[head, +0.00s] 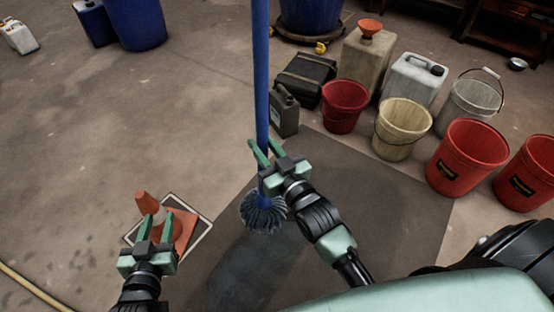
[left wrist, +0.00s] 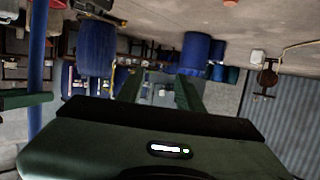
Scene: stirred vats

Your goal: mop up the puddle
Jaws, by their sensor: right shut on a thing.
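A mop with a blue handle (head: 261,75) stands nearly upright in front of me, its grey-blue strand head (head: 263,214) low over or on the floor; contact is hard to tell. My right gripper (head: 264,152) is shut on the handle a little above the head. A dark, bluish wet-looking patch, the puddle (head: 238,272), lies just below the mop head in the head view; its edges are faint. My left gripper (head: 158,226) is open and empty, above an orange cone. The left wrist view shows its parted fingers (left wrist: 158,92) and a blue pole at left.
A dark floor panel (head: 390,200) lies to the right. Red buckets (head: 468,158), a cream bucket (head: 402,128), and canisters (head: 284,110) stand behind and right. The floor at left is mostly clear.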

